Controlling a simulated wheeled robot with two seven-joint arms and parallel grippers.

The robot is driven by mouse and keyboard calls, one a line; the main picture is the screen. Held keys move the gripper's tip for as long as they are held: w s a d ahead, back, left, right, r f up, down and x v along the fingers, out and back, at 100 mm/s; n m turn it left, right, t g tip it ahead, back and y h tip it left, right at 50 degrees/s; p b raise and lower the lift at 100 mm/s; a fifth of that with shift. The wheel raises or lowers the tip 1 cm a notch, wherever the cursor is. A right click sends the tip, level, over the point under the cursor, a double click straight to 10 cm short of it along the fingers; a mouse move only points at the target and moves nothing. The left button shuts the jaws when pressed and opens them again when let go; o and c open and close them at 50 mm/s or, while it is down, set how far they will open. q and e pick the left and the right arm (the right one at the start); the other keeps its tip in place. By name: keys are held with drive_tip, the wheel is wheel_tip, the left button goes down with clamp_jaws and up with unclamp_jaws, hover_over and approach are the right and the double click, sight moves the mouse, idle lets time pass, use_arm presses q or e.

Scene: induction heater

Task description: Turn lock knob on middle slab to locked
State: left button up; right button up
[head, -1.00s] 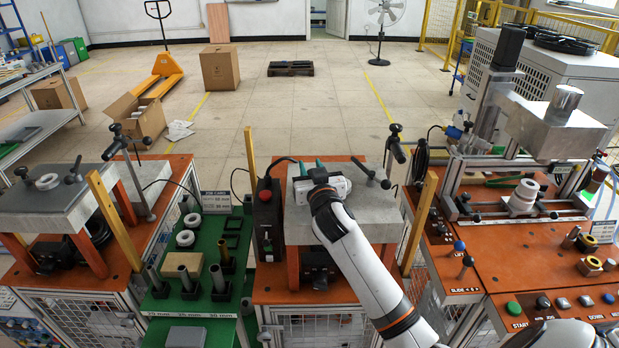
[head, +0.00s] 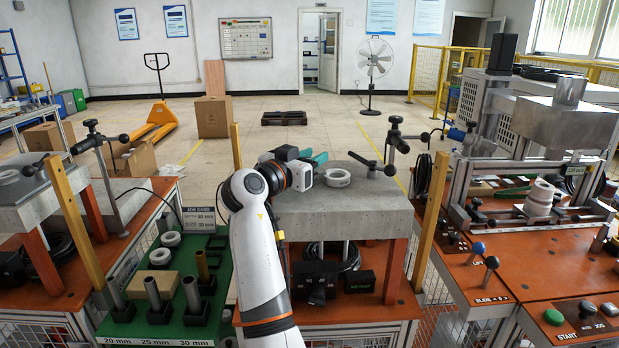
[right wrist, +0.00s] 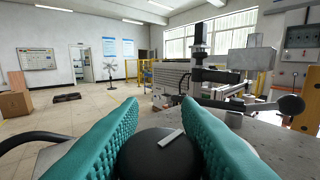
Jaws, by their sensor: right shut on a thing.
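The middle slab (head: 340,215) is a thick grey block on orange legs. The bar is slanted, running up to the right. My left gripper is not in view.
Yellow posts (head: 431,220) flank the bench. A green tray (head: 215,320) with rods and rings is at the left; a press machine (head: 540,190) is at the right.

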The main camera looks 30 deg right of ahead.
drive_tip(key=shift+s+r+m+g+h+b, duration=0.1)
drive_tip(key=shift+m+g+h+b, duration=0.2)
drive_tip(key=shift+m+g+b, duration=0.6)
drive_tip(key=o, duration=1)
drive_tip(key=shift+c, duration=0.2)
drive_tip(key=shift+d, duration=0.1)
